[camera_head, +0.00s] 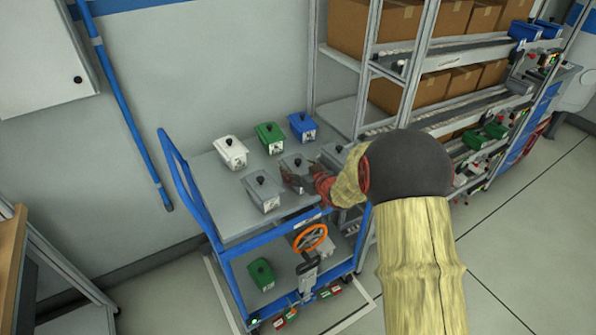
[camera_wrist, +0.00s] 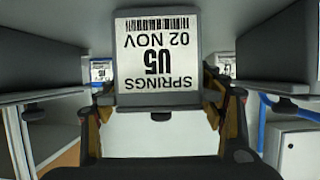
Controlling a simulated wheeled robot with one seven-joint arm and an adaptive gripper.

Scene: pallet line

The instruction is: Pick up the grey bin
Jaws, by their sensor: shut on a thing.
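Three grey bins show on the top shelf of the blue cart in the head view: one at the front left (camera_head: 262,192), a middle one (camera_head: 294,162) and one at the right (camera_head: 335,152), partly behind my arm. My gripper (camera_head: 298,179) is at the middle grey bin, shut on it. In the wrist view this grey bin (camera_wrist: 158,95) fills the centre, its white label reading upside down "SPRINGS 02 NOV U5". A finger of my gripper (camera_wrist: 158,108) is on each side of it. I cannot tell whether the bin is clear of the shelf.
A white bin (camera_head: 231,152), a green bin (camera_head: 271,137) and a blue bin (camera_head: 302,127) stand behind on the blue cart (camera_head: 222,225). Another green bin (camera_head: 261,274) and an orange handwheel (camera_head: 310,238) are lower down. A rack with cardboard boxes (camera_head: 400,20) stands at the right.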

